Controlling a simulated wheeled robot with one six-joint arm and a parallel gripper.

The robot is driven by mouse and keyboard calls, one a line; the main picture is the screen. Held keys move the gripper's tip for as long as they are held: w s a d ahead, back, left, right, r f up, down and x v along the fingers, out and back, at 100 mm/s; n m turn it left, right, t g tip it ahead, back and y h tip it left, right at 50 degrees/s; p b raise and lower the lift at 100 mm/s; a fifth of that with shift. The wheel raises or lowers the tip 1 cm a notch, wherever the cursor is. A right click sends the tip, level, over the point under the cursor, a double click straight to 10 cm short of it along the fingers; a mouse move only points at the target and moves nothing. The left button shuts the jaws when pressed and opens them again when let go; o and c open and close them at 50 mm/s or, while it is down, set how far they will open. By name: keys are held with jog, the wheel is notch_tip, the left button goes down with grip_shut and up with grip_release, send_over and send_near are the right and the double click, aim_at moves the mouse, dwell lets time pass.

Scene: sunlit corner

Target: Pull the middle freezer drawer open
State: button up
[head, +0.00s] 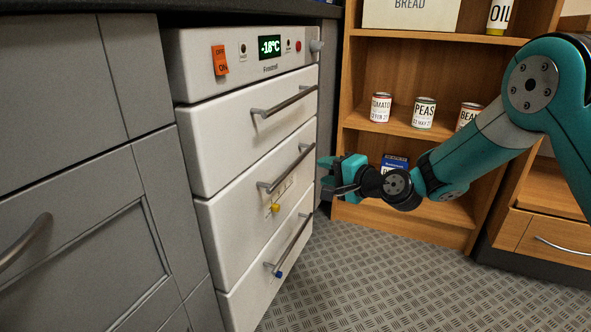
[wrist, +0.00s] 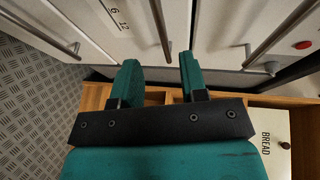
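The white freezer has three stacked drawers in the head view. The middle drawer (head: 232,222) looks shut, in line with the drawers above and below it. Its metal bar handle (head: 287,168) runs along its upper part, above a small label and a yellow tag. My gripper (head: 328,174) is just right of this handle, apart from it. In the wrist view my gripper (wrist: 160,78) is open and empty, its two teal fingers apart. The middle handle (wrist: 159,28) lies ahead, roughly in line with the gap between the fingertips.
The top drawer handle (head: 285,101) and bottom drawer handle (head: 290,246) are above and below. The control panel (head: 245,57) has an orange switch. A wooden shelf (head: 400,215) with cans stands behind my arm. Grey cabinets (head: 70,90) stand at left. The patterned floor (head: 380,280) before the freezer is clear.

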aim_at(298, 164)
jog(key=shift+b+x, duration=1.85)
jog(key=shift+x, duration=3.9)
grip_shut()
